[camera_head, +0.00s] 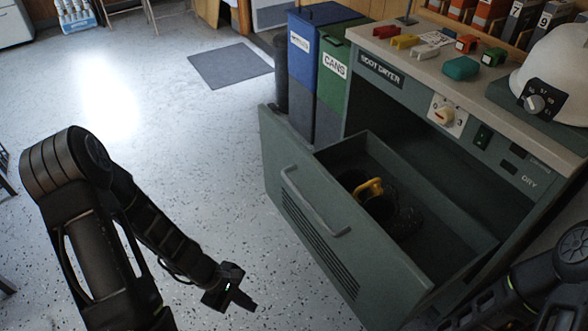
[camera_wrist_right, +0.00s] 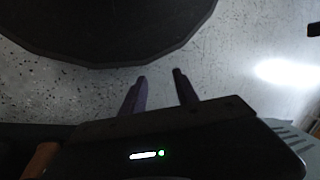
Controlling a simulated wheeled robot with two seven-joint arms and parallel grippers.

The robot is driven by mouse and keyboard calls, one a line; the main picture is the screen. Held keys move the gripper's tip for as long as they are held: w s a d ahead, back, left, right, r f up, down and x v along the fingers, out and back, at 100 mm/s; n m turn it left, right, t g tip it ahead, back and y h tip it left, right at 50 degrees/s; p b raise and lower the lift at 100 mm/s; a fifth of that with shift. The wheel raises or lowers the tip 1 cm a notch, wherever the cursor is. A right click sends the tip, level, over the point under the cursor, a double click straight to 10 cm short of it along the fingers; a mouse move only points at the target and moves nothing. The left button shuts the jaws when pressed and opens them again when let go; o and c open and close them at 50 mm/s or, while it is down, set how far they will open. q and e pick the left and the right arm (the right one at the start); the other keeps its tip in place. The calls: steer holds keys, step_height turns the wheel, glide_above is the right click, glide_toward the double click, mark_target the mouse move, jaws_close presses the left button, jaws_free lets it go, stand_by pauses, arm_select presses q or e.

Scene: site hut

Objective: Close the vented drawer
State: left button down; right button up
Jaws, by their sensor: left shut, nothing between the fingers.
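The vented drawer (camera_head: 335,255) is grey-green, with slanted vent slots and a bar handle (camera_head: 312,205) on its front. It stands pulled well out of the boot dryer cabinet (camera_head: 400,92). Dark boots (camera_head: 405,218) with a yellow part lie inside the drawer. My left gripper (camera_head: 246,304) is shut and empty, in front of and to the left of the drawer front, apart from it. My right arm enters the head view at lower right, and its gripper is hidden there. In the right wrist view my right gripper (camera_wrist_right: 160,77) has its fingers apart with nothing between them.
A green cans bin (camera_head: 333,75) and a blue bin (camera_head: 301,60) stand left of the cabinet. The cabinet top holds coloured blocks and a white helmet (camera_head: 556,65). A dark mat (camera_head: 230,66) lies on the speckled floor, which is clear left of the drawer.

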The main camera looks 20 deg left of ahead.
mark_target(305, 165)
arm_select(q)
steer(key=w+a+r+n+t+h, duration=0.2)
steer(key=w+r+n+t, duration=0.3)
steer(key=r, duration=0.7)
steer(key=w+a+r+n+t+h, duration=0.3)
steer(key=w+r+n+t, duration=0.3)
steer(key=w+r, duration=0.4)
step_height(305, 165, up, 3)
steer(key=shift+a+r+n+t+h, duration=0.25)
steer(key=shift+t+h, duration=0.25)
steer(key=shift+t, duration=0.3)
steer(key=shift+w+d, duration=0.1)
steer(key=shift+d, duration=0.05)
steer(key=b+x, duration=0.1)
steer(key=x, duration=1.3)
steer(key=shift+f+b, duration=0.1)
steer(key=shift+b, duration=0.25)
